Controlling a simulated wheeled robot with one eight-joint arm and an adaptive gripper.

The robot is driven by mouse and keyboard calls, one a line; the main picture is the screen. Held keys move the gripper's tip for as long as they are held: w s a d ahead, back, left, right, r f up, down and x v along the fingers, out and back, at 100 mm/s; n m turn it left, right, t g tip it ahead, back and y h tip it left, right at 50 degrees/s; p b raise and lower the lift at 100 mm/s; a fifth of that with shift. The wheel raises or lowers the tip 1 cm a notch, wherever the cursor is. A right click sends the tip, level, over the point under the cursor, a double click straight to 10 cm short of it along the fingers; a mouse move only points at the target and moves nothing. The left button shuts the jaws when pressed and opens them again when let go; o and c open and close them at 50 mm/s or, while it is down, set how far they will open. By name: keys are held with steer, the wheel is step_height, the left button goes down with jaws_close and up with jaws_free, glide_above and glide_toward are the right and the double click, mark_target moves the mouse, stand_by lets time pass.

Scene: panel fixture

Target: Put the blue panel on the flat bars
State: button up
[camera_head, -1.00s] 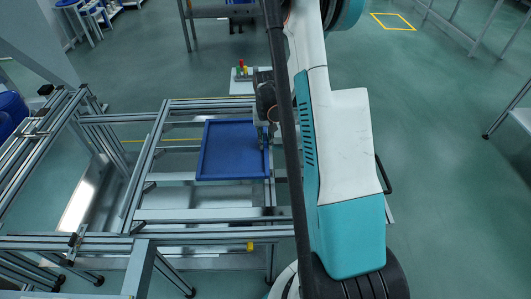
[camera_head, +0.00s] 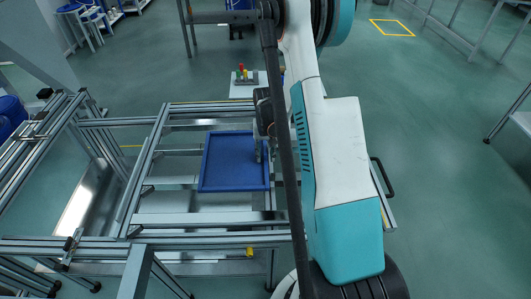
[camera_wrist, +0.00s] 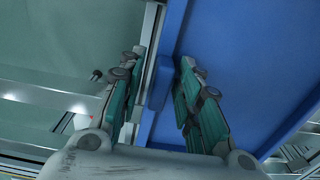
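The blue panel (camera_head: 222,160) is a shallow rectangular tray-like plate with a raised rim. In the head view it lies flat over the light flat bars (camera_head: 165,202) of the metal frame; I cannot tell exact contact. My gripper (camera_head: 259,151) is at the panel's right side. In the wrist view the panel (camera_wrist: 245,50) fills the right half. My gripper (camera_wrist: 160,65) has its fingers apart, one outside the panel's edge and one over its face.
The aluminium frame (camera_head: 144,168) surrounds the panel, with further rails (camera_head: 35,130) on the left. A small stand with coloured pieces (camera_head: 243,78) stands behind the frame. Open green floor (camera_head: 440,130) lies to the right.

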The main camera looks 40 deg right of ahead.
step_height(320, 180, up, 12)
steer(key=p, duration=0.4)
stand_by(0.3)
steer(key=shift+r, duration=0.1)
